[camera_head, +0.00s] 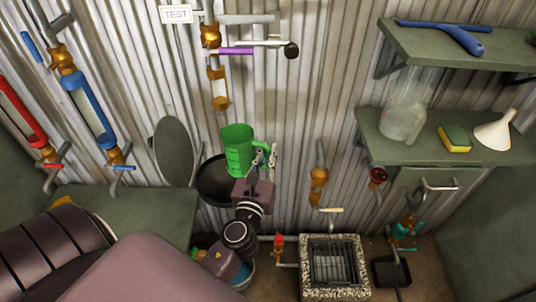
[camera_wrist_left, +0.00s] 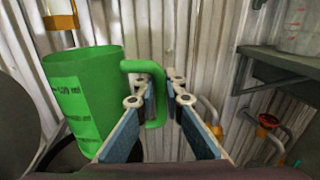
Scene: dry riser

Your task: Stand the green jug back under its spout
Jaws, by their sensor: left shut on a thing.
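The green jug (camera_head: 237,148) has dark level marks on its side and hangs nearly upright near the wall, below the brass spout (camera_head: 220,101) in the head view. It also shows in the left wrist view (camera_wrist_left: 85,95). My left gripper (camera_head: 266,160) is shut on the jug's handle (camera_wrist_left: 158,78), with one finger on each side of it. A dark round dish (camera_head: 213,185) lies behind and below the jug, partly hidden by it; I cannot tell whether they touch. My right gripper is not in view.
A purple lever (camera_head: 236,51) and a pipe with a black knob (camera_head: 291,50) sit above. A grey oval plate (camera_head: 175,150) stands left of the jug. Shelves (camera_head: 435,48) are at right, the lower bearing a clear jug (camera_head: 402,122). A grated drain (camera_head: 334,266) is below.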

